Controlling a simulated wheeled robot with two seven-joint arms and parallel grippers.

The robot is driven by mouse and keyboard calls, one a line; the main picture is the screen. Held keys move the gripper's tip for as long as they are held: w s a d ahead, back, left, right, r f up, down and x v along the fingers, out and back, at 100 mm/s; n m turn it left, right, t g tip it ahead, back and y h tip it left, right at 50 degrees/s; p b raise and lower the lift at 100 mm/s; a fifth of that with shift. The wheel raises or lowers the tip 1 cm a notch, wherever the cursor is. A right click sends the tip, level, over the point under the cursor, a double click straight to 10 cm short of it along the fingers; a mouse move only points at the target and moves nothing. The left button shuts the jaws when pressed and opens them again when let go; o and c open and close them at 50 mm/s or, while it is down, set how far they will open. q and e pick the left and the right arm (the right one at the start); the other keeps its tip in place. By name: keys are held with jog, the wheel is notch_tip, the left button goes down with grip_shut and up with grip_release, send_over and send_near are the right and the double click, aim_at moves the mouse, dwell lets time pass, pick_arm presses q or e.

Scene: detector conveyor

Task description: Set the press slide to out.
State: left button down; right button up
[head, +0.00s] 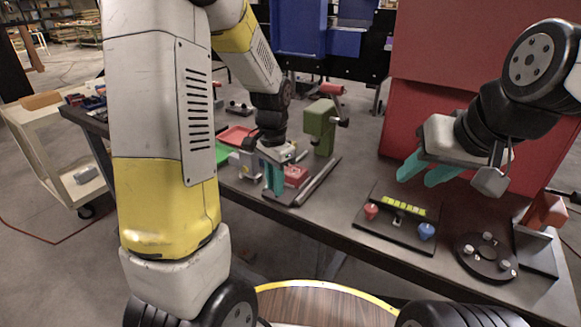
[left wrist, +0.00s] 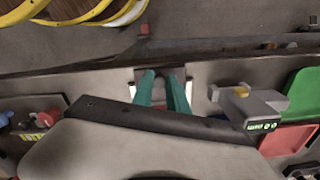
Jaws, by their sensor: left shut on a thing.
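The green press (head: 320,120) stands on a dark base with pale rails along its side. A red block (head: 296,174) sits at the front of the press, on or just behind the press slide. My left gripper (head: 274,190) points down at the front end of the slide, its teal fingers shut on the slide. In the left wrist view the fingers (left wrist: 163,78) close around the slide's front part, between two pale side rails, with red showing between them. The exact grip is partly hidden. My right gripper (head: 424,180) hangs above the table, fingers apart and empty.
A panel (head: 375,236) with red and blue knobs lies right of the press. A round dark fixture (head: 464,268) is farther right. Left of the press are a grey device (left wrist: 248,106), a red tray (left wrist: 295,138) and a green tray (left wrist: 303,95). A red cabinet stands behind.

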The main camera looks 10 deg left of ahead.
pick_arm(q)
jog(key=shift+s+a, duration=0.15)
jog(key=shift+s, duration=0.05)
jog(key=c, duration=1.3)
grip_release()
jog(key=shift+s, duration=0.1)
jog(key=shift+r, duration=0.2)
notch_tip(320, 180, up, 7)
jog(key=shift+r, duration=0.2)
jog(key=s+r+n+t+h, duration=0.2)
jog(key=s+r+n+t, duration=0.4)
jog(key=s+r, duration=0.4)
jog(key=s+n, duration=0.1)
jog(key=s, duration=0.4)
jog(key=shift+s+d, duration=0.4)
